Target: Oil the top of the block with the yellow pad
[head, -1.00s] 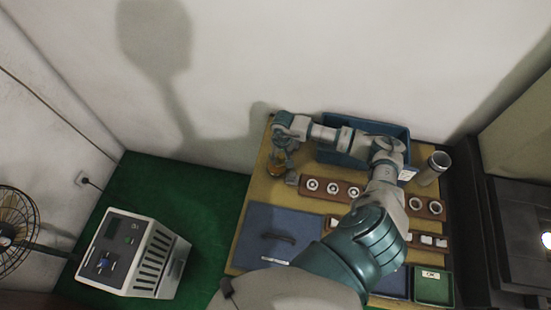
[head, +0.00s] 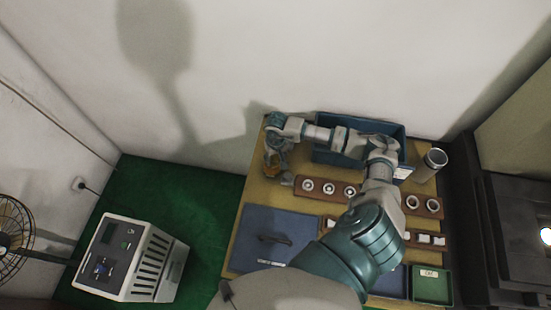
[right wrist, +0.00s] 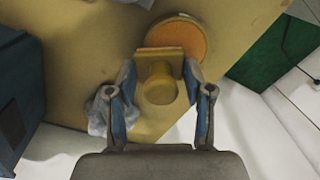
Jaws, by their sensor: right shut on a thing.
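My right gripper (right wrist: 160,90) is shut on the knob of the yellow pad (right wrist: 161,56), which has a flat rectangular plate. In the wrist view the pad overlaps the edge of a round orange-topped dish (right wrist: 183,38); I cannot tell whether they touch. In the head view the right gripper (head: 276,158) is at the far left corner of the wooden table, and the pad is too small to make out there. I cannot tell which thing is the block. My left gripper is not in view.
A crumpled grey rag (right wrist: 98,115) lies near the gripper. A brown rack (head: 318,196) holds several rings. A blue bin (head: 322,148) stands behind, a metal cylinder (head: 430,165) at right. A blue mat (head: 300,222) bears a dark curved piece (head: 273,238). A green tray (head: 431,286) is front right.

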